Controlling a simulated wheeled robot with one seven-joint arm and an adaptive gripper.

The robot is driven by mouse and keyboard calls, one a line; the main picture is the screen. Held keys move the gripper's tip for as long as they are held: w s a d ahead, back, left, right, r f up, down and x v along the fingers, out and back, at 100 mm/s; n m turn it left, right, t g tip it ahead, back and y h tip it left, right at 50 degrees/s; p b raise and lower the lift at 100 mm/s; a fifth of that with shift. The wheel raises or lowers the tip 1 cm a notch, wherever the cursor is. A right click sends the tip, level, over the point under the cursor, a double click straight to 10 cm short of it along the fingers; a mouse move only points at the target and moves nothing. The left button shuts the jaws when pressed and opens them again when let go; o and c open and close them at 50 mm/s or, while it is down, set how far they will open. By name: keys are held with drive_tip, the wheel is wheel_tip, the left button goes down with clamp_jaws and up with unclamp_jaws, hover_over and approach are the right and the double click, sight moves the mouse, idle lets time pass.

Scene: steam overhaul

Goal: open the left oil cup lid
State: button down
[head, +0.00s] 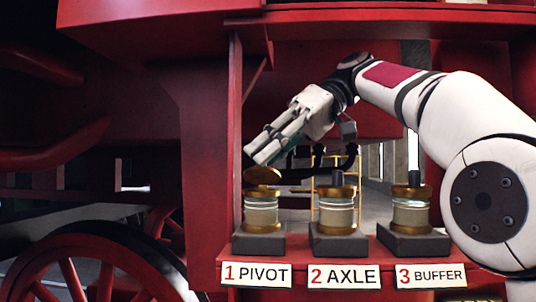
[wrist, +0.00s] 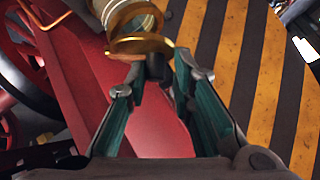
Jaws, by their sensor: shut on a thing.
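The left oil cup (head: 261,215), a glass body with brass bands, stands on a dark block above the label "1 PIVOT". Its brass lid (head: 262,175) sits tilted, with a gap between it and the cup's rim. My gripper (head: 260,156) reaches down to the lid from the upper right. In the wrist view the lid (wrist: 141,46) shows as a brass disc apart from the cup (wrist: 128,14). Its dark knob (wrist: 155,66) lies between my gripper's fingertips (wrist: 152,84), which are shut on it. The fingers partly hide the knob.
The axle cup (head: 338,213) and buffer cup (head: 410,213) stand to the right on the same red shelf (head: 375,258), with dark knobs upright. A red upright panel (head: 210,150) is close on the left. A yellow-and-black striped floor (wrist: 245,60) shows below.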

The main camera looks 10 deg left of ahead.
drive_tip(key=c, duration=1.6)
unclamp_jaws()
drive_tip(key=shift+w+d+f, duration=0.1)
drive_tip(key=shift+w+f, duration=0.2)
drive_tip(key=shift+w, duration=0.2)
drive_tip(key=shift+o, duration=0.2)
drive_tip(key=shift+s, duration=0.15)
drive_tip(key=shift+s+r, duration=0.15)
drive_tip(key=shift+r, duration=0.05)
drive_tip(key=shift+s, duration=0.1)
